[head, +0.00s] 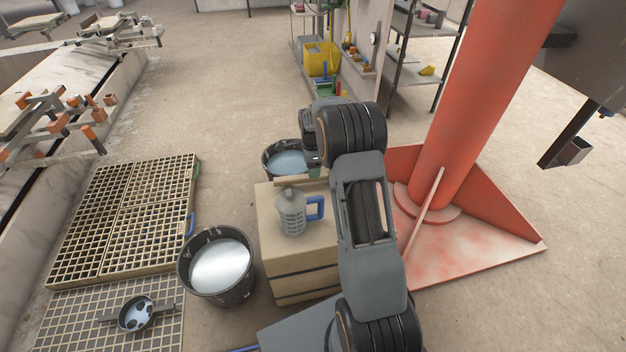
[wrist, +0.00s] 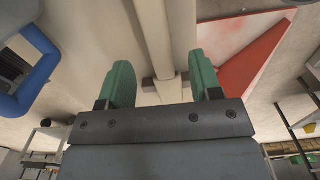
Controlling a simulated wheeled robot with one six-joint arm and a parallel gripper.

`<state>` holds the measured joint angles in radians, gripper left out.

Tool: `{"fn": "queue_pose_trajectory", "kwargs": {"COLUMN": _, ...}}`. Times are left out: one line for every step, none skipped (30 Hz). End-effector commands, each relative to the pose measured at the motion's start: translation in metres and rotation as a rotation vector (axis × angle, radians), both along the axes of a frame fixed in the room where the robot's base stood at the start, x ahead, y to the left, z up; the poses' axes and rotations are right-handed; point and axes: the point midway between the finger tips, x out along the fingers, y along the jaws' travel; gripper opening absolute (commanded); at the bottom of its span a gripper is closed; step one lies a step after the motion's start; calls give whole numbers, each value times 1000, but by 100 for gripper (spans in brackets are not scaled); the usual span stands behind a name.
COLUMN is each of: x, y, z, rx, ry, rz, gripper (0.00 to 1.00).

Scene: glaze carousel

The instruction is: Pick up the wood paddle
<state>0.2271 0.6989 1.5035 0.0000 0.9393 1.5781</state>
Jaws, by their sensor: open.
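The wood paddle (head: 288,181) seems to be the narrow brown strip on top of the tan box (head: 285,250), behind the grey jug (head: 292,212). Its right part is hidden by the jug and my arm. My gripper (head: 313,164) is over the far side of the box, close to the strip. In the wrist view my gripper (wrist: 163,82) shows two green fingers, apart and empty. A pale bar (wrist: 168,60) with a short brownish crosspiece shows between and beyond them; I cannot tell for sure whether it is the paddle. Contact is not visible.
The jug's blue handle (head: 316,208) faces my arm, and it also shows in the wrist view (wrist: 42,68). Buckets of pale liquid stand left of the box (head: 218,268) and behind it (head: 287,162). A red column (head: 478,110) with a wide base stands right. Wooden grates lie left.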

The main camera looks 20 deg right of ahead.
Motion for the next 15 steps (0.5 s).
{"fn": "queue_pose_trajectory", "kwargs": {"x": -1, "y": 0, "z": -12, "rx": 0, "ry": 2, "rz": 0, "gripper": 58}}
{"fn": "queue_pose_trajectory", "kwargs": {"x": -1, "y": 0, "z": -17, "rx": 0, "ry": 2, "rz": 0, "gripper": 58}}
{"fn": "queue_pose_trajectory", "kwargs": {"x": -1, "y": 0, "z": -22, "rx": 0, "ry": 2, "rz": 0, "gripper": 58}}
{"fn": "queue_pose_trajectory", "kwargs": {"x": -1, "y": 0, "z": -26, "rx": 0, "ry": 2, "rz": 0, "gripper": 58}}
{"fn": "queue_pose_trajectory", "kwargs": {"x": -1, "y": 0, "z": -30, "rx": 0, "ry": 2, "rz": 0, "gripper": 58}}
{"fn": "queue_pose_trajectory", "kwargs": {"x": -1, "y": 0, "z": -34, "rx": 0, "ry": 2, "rz": 0, "gripper": 58}}
{"fn": "queue_pose_trajectory", "kwargs": {"x": -1, "y": 0, "z": -35, "rx": 0, "ry": 1, "rz": 0, "gripper": 58}}
{"fn": "queue_pose_trajectory", "kwargs": {"x": -1, "y": 0, "z": -36, "rx": 0, "ry": 1, "rz": 0, "gripper": 58}}
{"fn": "queue_pose_trajectory", "kwargs": {"x": -1, "y": 0, "z": -37, "rx": 0, "ry": 0, "rz": 0, "gripper": 58}}
{"fn": "queue_pose_trajectory", "kwargs": {"x": -1, "y": 0, "z": -36, "rx": 0, "ry": 0, "rz": 0, "gripper": 58}}
{"fn": "queue_pose_trajectory", "kwargs": {"x": -1, "y": 0, "z": -36, "rx": 0, "ry": 0, "rz": 0, "gripper": 58}}
{"fn": "queue_pose_trajectory", "kwargs": {"x": -1, "y": 0, "z": -36, "rx": 0, "ry": 0, "rz": 0, "gripper": 58}}
{"fn": "queue_pose_trajectory", "kwargs": {"x": -1, "y": 0, "z": -36, "rx": 0, "ry": 0, "rz": 0, "gripper": 58}}
{"fn": "queue_pose_trajectory", "kwargs": {"x": -1, "y": 0, "z": -36, "rx": 0, "ry": 0, "rz": 0, "gripper": 58}}
{"fn": "queue_pose_trajectory", "kwargs": {"x": -1, "y": 0, "z": -35, "rx": 0, "ry": 0, "rz": 0, "gripper": 56}}
